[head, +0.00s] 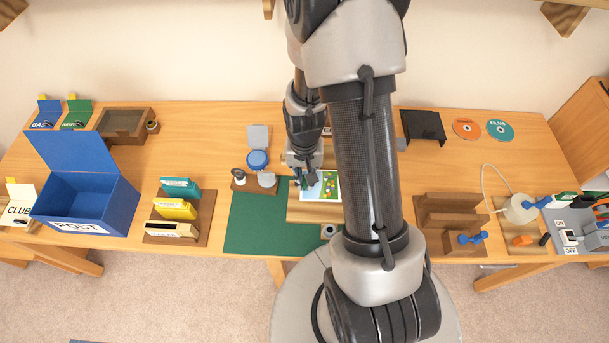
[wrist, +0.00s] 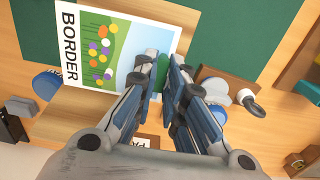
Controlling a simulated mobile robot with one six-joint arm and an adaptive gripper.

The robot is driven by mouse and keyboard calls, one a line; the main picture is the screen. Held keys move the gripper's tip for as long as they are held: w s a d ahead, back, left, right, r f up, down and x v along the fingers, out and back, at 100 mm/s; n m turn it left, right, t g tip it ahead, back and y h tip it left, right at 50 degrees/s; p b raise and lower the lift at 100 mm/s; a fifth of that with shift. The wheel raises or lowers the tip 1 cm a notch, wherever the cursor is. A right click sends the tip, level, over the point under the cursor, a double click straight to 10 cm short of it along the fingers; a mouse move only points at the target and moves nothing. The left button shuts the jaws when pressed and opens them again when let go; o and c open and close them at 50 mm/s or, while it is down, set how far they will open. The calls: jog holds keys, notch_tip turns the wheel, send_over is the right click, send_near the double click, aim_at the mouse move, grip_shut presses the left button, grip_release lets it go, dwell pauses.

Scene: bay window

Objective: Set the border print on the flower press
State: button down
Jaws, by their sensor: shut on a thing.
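The border print (wrist: 105,50) is a white card marked BORDER, with a picture of coloured flowers on green; it also shows in the head view (head: 322,186). My gripper (wrist: 163,72) is shut on a green piece at the print's edge in the wrist view. In the head view my gripper (head: 304,178) is at the print's left edge. A pale wooden board (head: 312,213), apparently the flower press, lies under the print on the green mat (head: 258,230). I cannot tell whether the print touches it. My arm hides the board's right side.
Further left are a card rack (head: 205,221) and a blue POST box (head: 112,208). Right of my arm are a stepped wooden stand (head: 433,216) and two discs (head: 500,130).

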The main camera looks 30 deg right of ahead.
jog(key=shift+f+b, duration=3.15)
jog(key=shift+f, duration=1.1)
jog(key=shift+f+b, duration=0.5)
jog(key=shift+f, duration=0.1)
jog(key=c, duration=1.6)
grip_release()
jog(key=shift+r, duration=0.15)
jog(key=shift+r+p, duration=2.7)
jog(key=shift+r, duration=0.65)
